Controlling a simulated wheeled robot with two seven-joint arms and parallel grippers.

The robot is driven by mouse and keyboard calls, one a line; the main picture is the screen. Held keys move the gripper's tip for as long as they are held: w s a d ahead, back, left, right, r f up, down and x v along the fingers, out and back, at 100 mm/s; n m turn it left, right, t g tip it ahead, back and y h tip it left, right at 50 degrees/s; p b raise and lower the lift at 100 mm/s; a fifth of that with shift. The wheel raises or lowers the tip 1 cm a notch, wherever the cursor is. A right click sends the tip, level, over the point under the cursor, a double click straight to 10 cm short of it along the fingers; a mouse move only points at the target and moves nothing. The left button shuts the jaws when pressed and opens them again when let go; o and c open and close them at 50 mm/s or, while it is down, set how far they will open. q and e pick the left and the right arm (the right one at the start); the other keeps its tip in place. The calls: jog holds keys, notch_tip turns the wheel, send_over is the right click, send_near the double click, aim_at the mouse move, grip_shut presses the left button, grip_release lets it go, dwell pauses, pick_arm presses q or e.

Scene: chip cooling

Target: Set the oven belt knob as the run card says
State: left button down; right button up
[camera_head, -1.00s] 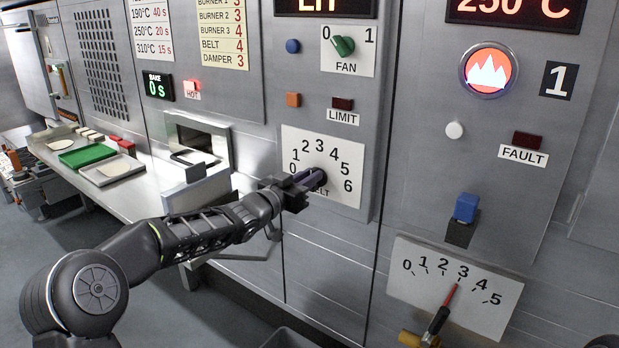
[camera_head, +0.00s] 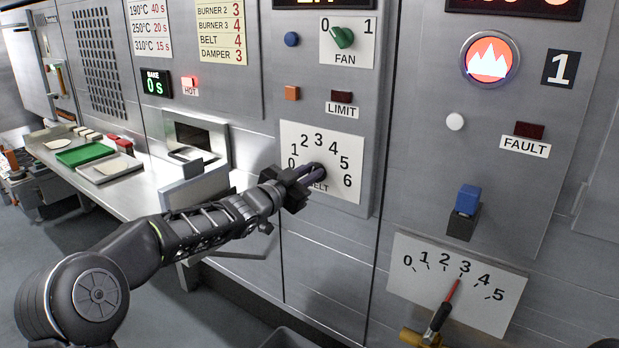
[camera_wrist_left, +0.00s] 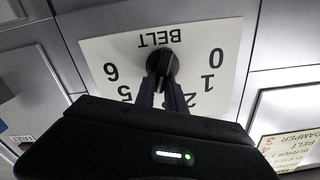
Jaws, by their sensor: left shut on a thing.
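The black belt knob (camera_head: 318,171) sits low in the middle of a white plate (camera_head: 340,150) numbered 0 to 6 and marked BELT. My left gripper (camera_head: 309,178) reaches it from the lower left and is shut on it. The wrist view shows the knob (camera_wrist_left: 163,64) between the two fingers (camera_wrist_left: 163,90), with the plate upside down. The fingers and gripper body cover part of the scale there, and I cannot tell the number the knob points at. The run card (camera_head: 220,32) at the upper left reads BELT 4. My right gripper is not in view.
The green fan knob (camera_head: 342,38) is above the belt plate. A blue switch (camera_head: 467,199) and a red-tipped lever (camera_head: 441,315) on a 0 to 5 scale are at right. An oven opening (camera_head: 196,138) and a shelf with trays (camera_head: 110,168) are at left.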

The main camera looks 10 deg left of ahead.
pick_arm(q)
jog(key=shift+d+f+m+b, duration=0.15)
jog(key=shift+m+b, duration=0.25)
jog(key=shift+m, duration=0.4)
jog(key=c, duration=1.4)
grip_release()
jog(key=shift+s, duration=0.1)
jog(key=v, duration=0.7)
jog(key=shift+s+b, duration=0.3)
jog(key=shift+a, duration=0.25)
